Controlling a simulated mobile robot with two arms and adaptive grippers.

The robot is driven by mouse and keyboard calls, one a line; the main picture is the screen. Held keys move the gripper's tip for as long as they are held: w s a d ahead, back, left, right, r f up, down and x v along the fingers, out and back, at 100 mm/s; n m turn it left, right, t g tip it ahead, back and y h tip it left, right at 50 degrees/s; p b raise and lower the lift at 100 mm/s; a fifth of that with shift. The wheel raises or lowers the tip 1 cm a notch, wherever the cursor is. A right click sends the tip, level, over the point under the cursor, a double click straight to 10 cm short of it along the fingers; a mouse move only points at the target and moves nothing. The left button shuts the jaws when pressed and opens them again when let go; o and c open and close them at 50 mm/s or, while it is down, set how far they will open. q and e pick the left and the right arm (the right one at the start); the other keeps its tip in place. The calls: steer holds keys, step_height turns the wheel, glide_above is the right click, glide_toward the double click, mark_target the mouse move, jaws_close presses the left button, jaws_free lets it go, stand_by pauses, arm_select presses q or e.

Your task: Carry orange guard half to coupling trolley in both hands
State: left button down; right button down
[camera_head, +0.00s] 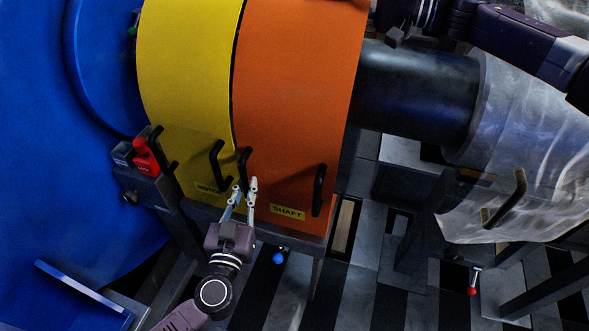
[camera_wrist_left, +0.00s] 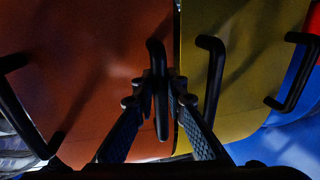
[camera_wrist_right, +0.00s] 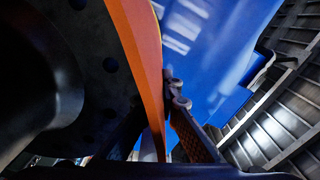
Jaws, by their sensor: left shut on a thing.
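The orange guard half (camera_head: 295,100), a curved panel with a "SHAFT" label and black handles, stands against the yellow guard half (camera_head: 190,90). It also shows in the left wrist view (camera_wrist_left: 85,60). My left gripper (camera_head: 246,186) is shut on the orange guard's left black handle (camera_wrist_left: 155,60), close to the seam. My right gripper (camera_wrist_right: 170,85) is at the orange guard's edge (camera_wrist_right: 140,45). One finger shows clearly beside that edge; the other is lost in the dark, so its grip is unclear. I cannot pick out the coupling trolley.
A dark shaft (camera_head: 415,90) runs right from the guard to a part in clear wrap (camera_head: 530,140). A large blue housing (camera_head: 50,150) fills the left. A red button box (camera_head: 143,158) sits beside the yellow guard. Frame legs stand on the striped floor (camera_head: 345,270).

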mark_target(244, 177)
stand_by(0.4)
